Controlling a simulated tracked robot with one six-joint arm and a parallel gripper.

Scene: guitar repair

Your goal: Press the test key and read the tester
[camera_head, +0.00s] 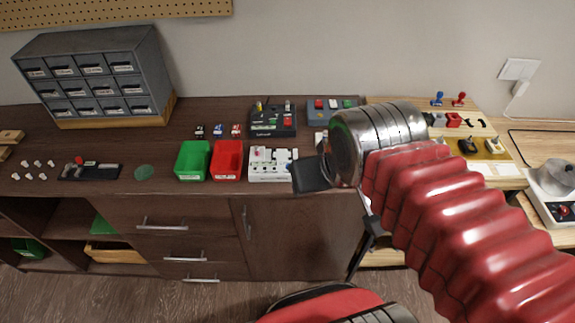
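Three small devices stand on the dark bench, and their labels are too small to read, so I cannot tell which is the tester. A black box (273,122) carries a red button and small upright parts. A blue-grey box (333,104) with red and pale keys stands behind my arm, partly hidden. A white panel (272,165) with a red knob and pale parts lies nearer the front edge. My gripper (364,247) shows only in part as dark pieces below my wrist, in front of the bench. Its opening is hidden.
A green bin (193,160) and a red bin (227,160) stand left of the white panel. A grey drawer cabinet (97,75) stands at back left. A wooden board with small coloured parts (478,172) lies at right.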

